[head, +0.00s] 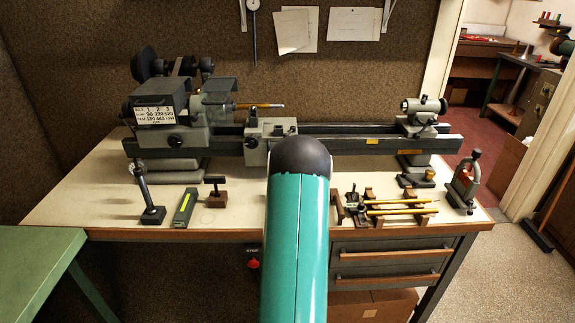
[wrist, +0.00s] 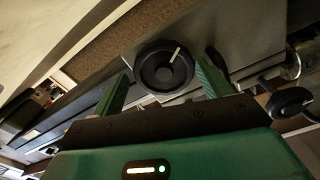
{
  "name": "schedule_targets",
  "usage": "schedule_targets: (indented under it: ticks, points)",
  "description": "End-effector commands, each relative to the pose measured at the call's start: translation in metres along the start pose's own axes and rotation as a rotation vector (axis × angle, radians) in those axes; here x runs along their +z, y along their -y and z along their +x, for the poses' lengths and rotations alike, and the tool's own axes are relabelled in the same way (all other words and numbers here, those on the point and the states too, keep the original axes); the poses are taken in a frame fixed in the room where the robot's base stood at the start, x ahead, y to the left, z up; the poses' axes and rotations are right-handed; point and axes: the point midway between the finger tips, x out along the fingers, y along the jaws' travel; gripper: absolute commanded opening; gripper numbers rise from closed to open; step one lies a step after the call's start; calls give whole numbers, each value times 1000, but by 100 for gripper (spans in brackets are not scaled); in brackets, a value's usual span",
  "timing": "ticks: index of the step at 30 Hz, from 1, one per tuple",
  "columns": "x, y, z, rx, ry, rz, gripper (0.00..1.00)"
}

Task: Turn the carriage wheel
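The lathe carriage (head: 270,128) is a grey block on the dark bed, left of the picture's middle in the head view. In the wrist view a round black wheel (wrist: 163,72) with a pale line on its rim faces me, set on a grey face. I take it to be the carriage wheel. My gripper (wrist: 163,76) is open, its two green fingers apart, one to the left and one to the right of the wheel. I cannot tell whether either finger touches it. In the head view my green arm hides my gripper and part of the carriage front.
A second dark round knob (wrist: 290,102) is at the right in the wrist view. The lathe bed (head: 340,142) runs right to the tailstock (head: 424,110).

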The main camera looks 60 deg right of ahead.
Motion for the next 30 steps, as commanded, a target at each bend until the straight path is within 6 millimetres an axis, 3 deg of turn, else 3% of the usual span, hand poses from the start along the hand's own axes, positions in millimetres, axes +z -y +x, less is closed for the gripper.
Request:
schedule_targets:
  ticks: [8,24,30]
  points:
    - [0,1,-10,-2,1,0,77]
    - [0,0,-119,0,1,1,77]
    - [0,0,-137,0,0,0,77]
